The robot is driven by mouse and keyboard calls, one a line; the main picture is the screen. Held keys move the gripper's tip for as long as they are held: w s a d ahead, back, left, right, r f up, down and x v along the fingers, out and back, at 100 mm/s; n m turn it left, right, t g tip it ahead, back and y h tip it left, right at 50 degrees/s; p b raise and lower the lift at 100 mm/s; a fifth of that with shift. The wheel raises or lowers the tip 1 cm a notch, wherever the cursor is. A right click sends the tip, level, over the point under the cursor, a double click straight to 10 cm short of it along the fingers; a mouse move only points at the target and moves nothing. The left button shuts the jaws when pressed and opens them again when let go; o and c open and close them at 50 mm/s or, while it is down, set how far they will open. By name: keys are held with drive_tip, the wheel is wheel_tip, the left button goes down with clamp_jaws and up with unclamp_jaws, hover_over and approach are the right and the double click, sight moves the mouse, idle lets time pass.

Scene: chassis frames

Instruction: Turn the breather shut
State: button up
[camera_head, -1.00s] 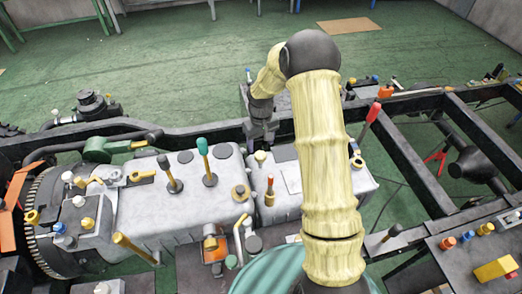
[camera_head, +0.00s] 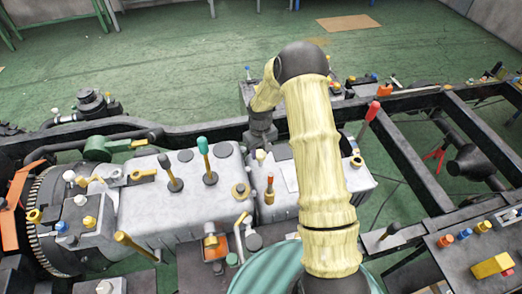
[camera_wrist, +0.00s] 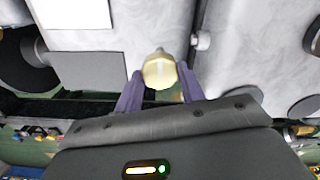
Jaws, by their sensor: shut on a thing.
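The breather, a small pale-yellow cap (camera_wrist: 159,73), stands on the grey metal housing in the wrist view. It also shows in the head view as a small pale cap (camera_head: 261,155) near the housing's far edge. My gripper (camera_wrist: 160,80) has its two purple fingers on either side of the cap and is shut on it. In the head view my gripper (camera_head: 261,141) is at the far edge of the housing, just behind the cap, and its fingertips are hard to make out.
Levers with green (camera_head: 202,147) and red (camera_head: 373,110) knobs rise left and right of my arm. A short orange-topped lever (camera_head: 270,186) stands in front of the cap. The grey gearbox housing (camera_head: 150,205) fills the middle left. Black frame rails (camera_head: 430,180) lie to the right.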

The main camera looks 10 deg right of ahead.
drive_tip(key=shift+m, duration=0.3)
drive_tip(key=m+b, duration=0.1)
drive_tip(key=m, duration=0.2)
drive_tip(key=shift+f+b, duration=0.1)
drive_tip(key=shift+b, duration=0.2)
drive_tip(key=m+b, duration=0.1)
drive_tip(key=m, duration=0.4)
drive_tip(key=shift+m, duration=0.3)
drive_tip(key=m, duration=0.4)
drive_tip(key=m+p, duration=0.1)
drive_tip(key=m, duration=0.3)
drive_tip(key=shift+m, duration=0.3)
